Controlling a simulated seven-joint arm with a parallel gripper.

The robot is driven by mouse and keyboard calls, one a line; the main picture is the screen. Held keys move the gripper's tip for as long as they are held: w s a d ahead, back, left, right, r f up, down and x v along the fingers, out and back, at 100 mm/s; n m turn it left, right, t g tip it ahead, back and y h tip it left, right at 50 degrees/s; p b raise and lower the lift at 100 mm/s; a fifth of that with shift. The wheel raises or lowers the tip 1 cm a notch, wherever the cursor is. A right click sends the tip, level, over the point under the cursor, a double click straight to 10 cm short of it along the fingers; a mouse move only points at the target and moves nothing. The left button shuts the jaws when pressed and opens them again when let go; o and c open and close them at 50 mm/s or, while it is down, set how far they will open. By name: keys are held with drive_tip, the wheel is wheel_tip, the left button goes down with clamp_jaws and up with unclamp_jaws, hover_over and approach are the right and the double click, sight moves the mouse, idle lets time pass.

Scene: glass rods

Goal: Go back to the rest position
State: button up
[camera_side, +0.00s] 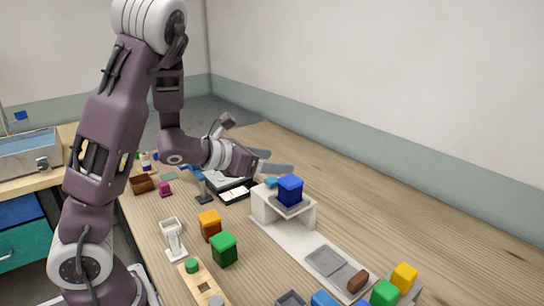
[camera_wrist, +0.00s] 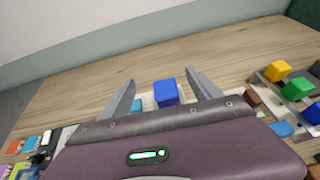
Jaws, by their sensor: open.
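My gripper (camera_side: 275,162) is open and empty, with its two grey fingers spread apart above the table. In the side view it is behind and a little above a blue cube (camera_side: 290,190) on a white raised stand (camera_side: 266,208). In the wrist view my gripper (camera_wrist: 160,78) shows two separate fingers, with the blue cube (camera_wrist: 165,92) seen between them. The fingers do not appear to hold the cube. A teal piece (camera_side: 271,183) sits beside the cube.
A green cube (camera_side: 223,249), an orange cube (camera_side: 209,223) and a white holder (camera_side: 173,238) stand in front. A long white base (camera_side: 300,245) runs toward the right, with more coloured blocks at its end. The far-right wooden table (camera_side: 430,225) is bare.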

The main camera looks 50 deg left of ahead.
drive_tip(key=s+r+n+g+y, duration=0.25)
drive_tip(key=s+r+n, duration=0.35)
drive_tip(key=n, duration=1.3)
drive_tip(key=s+d+n+g+h, duration=0.1)
drive_tip(key=s+d+n+g, duration=0.1)
drive_tip(key=s+d+n, duration=0.4)
drive_tip(key=s+d+n+g, duration=0.3)
drive_tip(key=s+d+n, duration=0.3)
drive_tip(key=s+n, duration=0.5)
drive_tip(key=s, duration=0.3)
drive_tip(key=shift+d+f+n+h, duration=0.25)
drive_tip(key=shift+f+n+h, duration=0.05)
drive_tip(key=shift+h, duration=0.05)
